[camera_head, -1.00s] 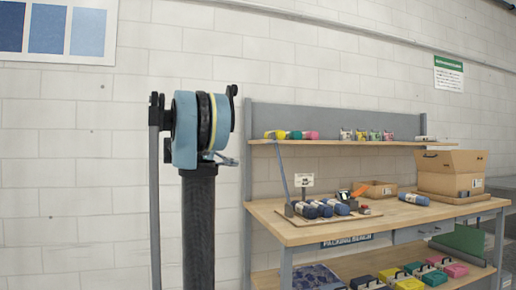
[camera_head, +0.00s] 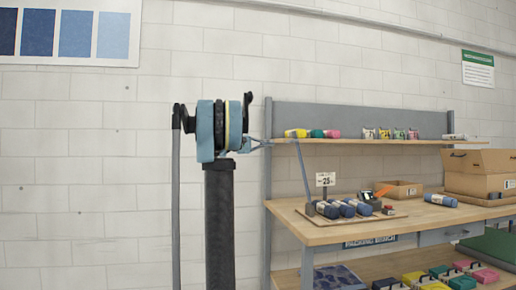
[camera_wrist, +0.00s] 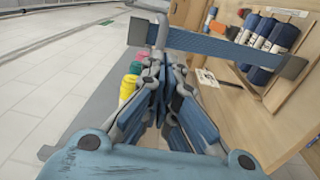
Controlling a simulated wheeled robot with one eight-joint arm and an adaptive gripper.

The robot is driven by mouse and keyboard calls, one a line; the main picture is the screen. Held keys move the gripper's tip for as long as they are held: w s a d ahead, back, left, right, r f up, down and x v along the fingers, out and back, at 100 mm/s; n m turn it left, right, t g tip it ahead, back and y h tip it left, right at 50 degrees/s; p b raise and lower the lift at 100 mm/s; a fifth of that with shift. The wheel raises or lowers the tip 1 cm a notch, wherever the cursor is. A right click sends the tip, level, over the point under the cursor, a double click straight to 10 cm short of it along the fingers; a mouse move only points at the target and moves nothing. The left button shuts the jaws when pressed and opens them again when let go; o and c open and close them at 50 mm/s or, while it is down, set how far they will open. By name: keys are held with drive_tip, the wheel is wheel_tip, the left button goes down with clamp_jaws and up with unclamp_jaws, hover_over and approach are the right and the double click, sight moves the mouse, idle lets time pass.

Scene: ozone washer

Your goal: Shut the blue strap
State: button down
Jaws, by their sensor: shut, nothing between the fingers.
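The blue strap (camera_wrist: 215,46) is a straight flat blue bar with grey end pieces, crossing the top of the wrist view. In the head view a thin blue-grey strap (camera_head: 301,170) slants from the upper shelf down to the board on the bench. My gripper (camera_wrist: 158,62) is shut and empty, its fingers pointing at the strap's left part. A grey upright piece shows at the fingertips against the strap; I cannot tell whether they touch. In the head view my gripper (camera_head: 266,144) is small, left of the strap's upper end.
Dark blue rolls (camera_head: 341,208) lie on a board on the wooden bench (camera_head: 430,218), beside a small sign (camera_head: 325,180). Yellow, green and pink rolls (camera_head: 312,133) lie on the upper shelf (camera_head: 380,141). A cardboard box (camera_head: 480,168) stands at right. Open floor shows at left in the wrist view.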

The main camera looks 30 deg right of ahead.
drive_tip(key=x, duration=0.6)
drive_tip(key=shift+d, duration=0.15)
